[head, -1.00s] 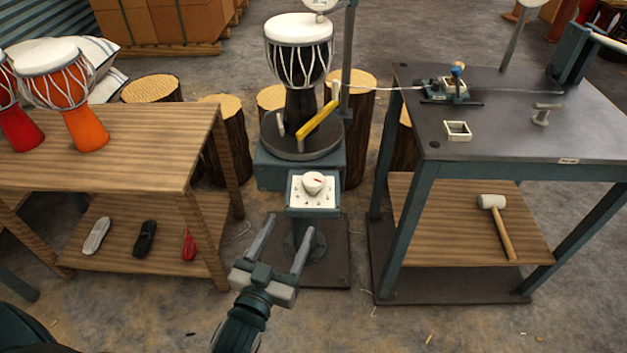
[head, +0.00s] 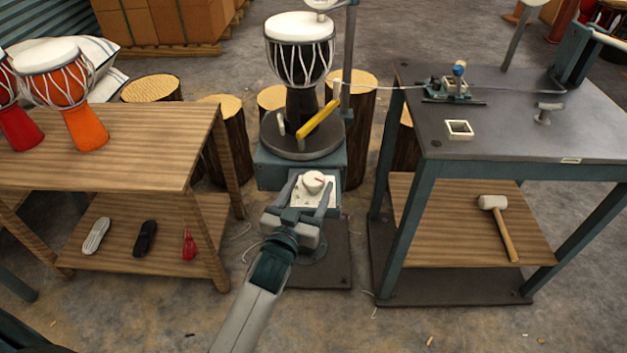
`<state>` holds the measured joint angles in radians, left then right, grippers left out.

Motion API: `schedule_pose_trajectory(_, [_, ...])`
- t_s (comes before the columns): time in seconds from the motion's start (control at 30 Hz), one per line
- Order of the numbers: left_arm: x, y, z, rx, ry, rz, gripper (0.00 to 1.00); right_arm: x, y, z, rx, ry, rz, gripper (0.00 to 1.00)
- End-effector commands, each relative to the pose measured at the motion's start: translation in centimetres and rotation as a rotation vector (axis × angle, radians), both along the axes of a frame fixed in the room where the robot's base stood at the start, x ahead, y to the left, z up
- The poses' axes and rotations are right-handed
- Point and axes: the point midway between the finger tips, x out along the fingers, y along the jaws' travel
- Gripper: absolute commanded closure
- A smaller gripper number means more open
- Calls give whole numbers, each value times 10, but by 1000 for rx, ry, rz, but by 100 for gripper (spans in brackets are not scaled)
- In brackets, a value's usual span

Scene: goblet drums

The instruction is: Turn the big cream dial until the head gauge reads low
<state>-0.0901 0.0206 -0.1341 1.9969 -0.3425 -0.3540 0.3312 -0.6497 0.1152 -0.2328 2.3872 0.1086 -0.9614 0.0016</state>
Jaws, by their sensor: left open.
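The big cream dial (head: 313,181) sits on a pale marked panel (head: 312,200) at the front of the drum stand. A small red mark shows on the dial's face. My left gripper (head: 309,193) is open, with one finger on each side of the dial; I cannot tell whether either finger touches it. The gripper body covers the lower part of the panel. The head gauge (head: 322,4) is cut off by the top edge, so its reading is not visible. A black and white goblet drum (head: 299,62) stands on the round turntable (head: 303,143). My right gripper is not in view.
A yellow bar (head: 318,119) lies above the turntable, behind the dial. A wooden table (head: 150,135) with orange and red drums stands left. A dark metal bench (head: 520,130) stands right, with a mallet (head: 497,220) on its lower shelf.

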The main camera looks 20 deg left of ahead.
Motion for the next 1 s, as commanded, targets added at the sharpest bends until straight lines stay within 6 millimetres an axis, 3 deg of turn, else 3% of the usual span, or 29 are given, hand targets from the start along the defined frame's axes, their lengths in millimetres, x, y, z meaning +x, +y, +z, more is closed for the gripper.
schedule_pose_trajectory(0.23, [26, -1, 0, 1, -1, -1, 39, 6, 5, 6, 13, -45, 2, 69])
schedule_pose_trajectory(0.63, [31, -1, 0, 0, 0, 0, 39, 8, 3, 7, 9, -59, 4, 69])
schedule_pose_trajectory(0.8, [31, -1, 0, 0, 0, 0, 77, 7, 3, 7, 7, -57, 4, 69])
schedule_pose_trajectory(1.0, [31, 0, 0, 0, 0, -1, 79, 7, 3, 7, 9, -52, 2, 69])
